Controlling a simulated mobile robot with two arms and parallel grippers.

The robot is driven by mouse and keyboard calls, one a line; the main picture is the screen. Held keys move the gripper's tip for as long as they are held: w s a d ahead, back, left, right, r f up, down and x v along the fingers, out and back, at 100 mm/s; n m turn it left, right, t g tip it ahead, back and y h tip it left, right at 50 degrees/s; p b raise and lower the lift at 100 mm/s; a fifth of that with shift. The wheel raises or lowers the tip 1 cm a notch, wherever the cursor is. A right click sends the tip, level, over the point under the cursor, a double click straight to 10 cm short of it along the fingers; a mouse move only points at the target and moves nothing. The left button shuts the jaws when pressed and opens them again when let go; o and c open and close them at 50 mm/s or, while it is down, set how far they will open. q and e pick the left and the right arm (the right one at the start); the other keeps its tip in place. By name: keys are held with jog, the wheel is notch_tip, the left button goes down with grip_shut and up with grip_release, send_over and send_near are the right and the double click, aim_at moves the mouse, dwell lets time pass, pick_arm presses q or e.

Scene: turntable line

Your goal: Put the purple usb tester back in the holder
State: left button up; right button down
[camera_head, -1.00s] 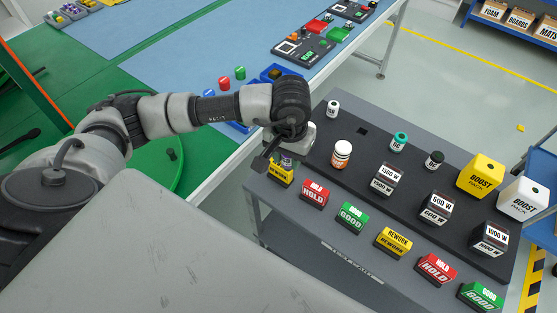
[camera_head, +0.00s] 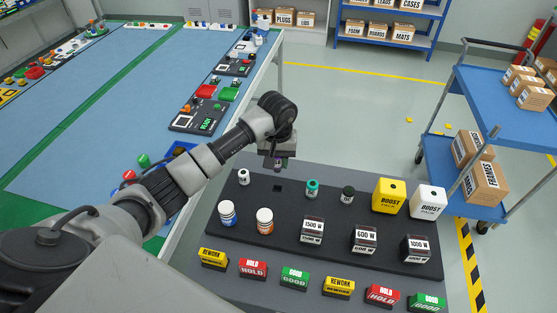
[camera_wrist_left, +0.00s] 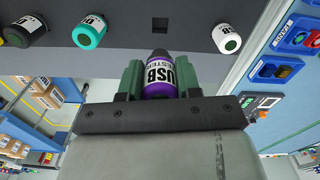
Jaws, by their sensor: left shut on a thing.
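The purple usb tester (camera_wrist_left: 160,76), with a dark top and a white label, is between the green fingers of my left gripper (camera_wrist_left: 160,82) in the left wrist view. In the head view, a bit of the tester (camera_head: 278,163) shows under my left gripper (camera_head: 277,156), above the back edge of the holder. The holder (camera_head: 290,238) is a dark block on a grey cart. Its empty square hole (camera_head: 278,188) lies just in front of the gripper, and the hole (camera_wrist_left: 160,22) also shows beyond the tester in the wrist view. My right gripper is out of view.
A white bottle (camera_head: 244,177) stands left of the hole, a teal one (camera_head: 312,188) and a black one (camera_head: 347,195) to its right. Blue-and-white (camera_head: 228,213) and orange-and-white (camera_head: 265,221) bottles stand in front. A blue work table (camera_head: 110,110) is at left.

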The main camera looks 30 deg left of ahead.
aim_at(277, 172)
pick_arm(q)
jog(key=shift+f+b, duration=0.35)
jog(key=shift+f, duration=0.35)
notch_tip(277, 172, down, 4)
jog(key=b, duration=0.2)
jog(key=shift+f+b, duration=0.15)
jog(key=shift+b, duration=0.15)
jog(key=shift+f+b, duration=0.8)
jog(key=shift+f+b, duration=1.3)
jog(key=shift+b, duration=0.3)
jog(key=o, duration=1.1)
